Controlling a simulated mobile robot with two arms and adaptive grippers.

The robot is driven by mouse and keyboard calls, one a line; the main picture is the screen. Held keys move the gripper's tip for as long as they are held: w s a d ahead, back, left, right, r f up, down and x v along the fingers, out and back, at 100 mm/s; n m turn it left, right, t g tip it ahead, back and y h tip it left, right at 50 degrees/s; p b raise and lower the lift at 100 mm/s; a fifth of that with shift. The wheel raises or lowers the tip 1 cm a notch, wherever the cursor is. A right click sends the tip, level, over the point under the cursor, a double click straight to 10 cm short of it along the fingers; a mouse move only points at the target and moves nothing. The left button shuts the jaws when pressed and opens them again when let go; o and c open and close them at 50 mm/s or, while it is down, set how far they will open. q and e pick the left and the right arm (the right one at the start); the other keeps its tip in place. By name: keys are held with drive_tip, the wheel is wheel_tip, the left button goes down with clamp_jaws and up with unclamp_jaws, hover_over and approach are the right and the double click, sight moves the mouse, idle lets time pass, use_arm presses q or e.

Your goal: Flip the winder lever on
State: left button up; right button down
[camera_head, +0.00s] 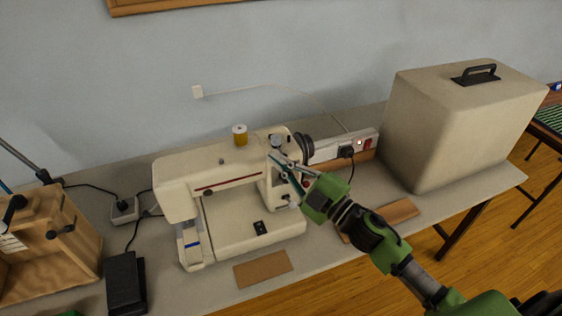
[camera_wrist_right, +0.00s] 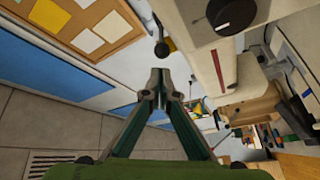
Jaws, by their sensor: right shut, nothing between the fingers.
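The cream sewing machine (camera_head: 235,180) stands on the table, with a red stripe along its arm and a dark handwheel (camera_head: 304,146) at its right end. A small grey round part (camera_head: 277,141) sits on top near that end. My right gripper (camera_head: 273,157) is shut and empty, its tips in front of the machine's upper right end. In the right wrist view its fingertips (camera_wrist_right: 160,88) meet just below a short dark knobbed part (camera_wrist_right: 162,48). I cannot tell whether this is the winder lever, nor whether the tips touch the machine. My left gripper is out of view.
A yellow thread spool (camera_head: 240,135) stands on top of the machine. A power strip (camera_head: 340,147) and a large beige case (camera_head: 455,120) are to the right. A black pedal (camera_head: 126,283) and wooden box (camera_head: 45,245) are at the left; a brown card (camera_head: 263,269) lies in front.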

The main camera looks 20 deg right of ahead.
drive_tip(key=shift+w+d+f, duration=0.1)
drive_tip(key=shift+d+f, duration=0.4)
drive_tip(key=shift+d, duration=0.3)
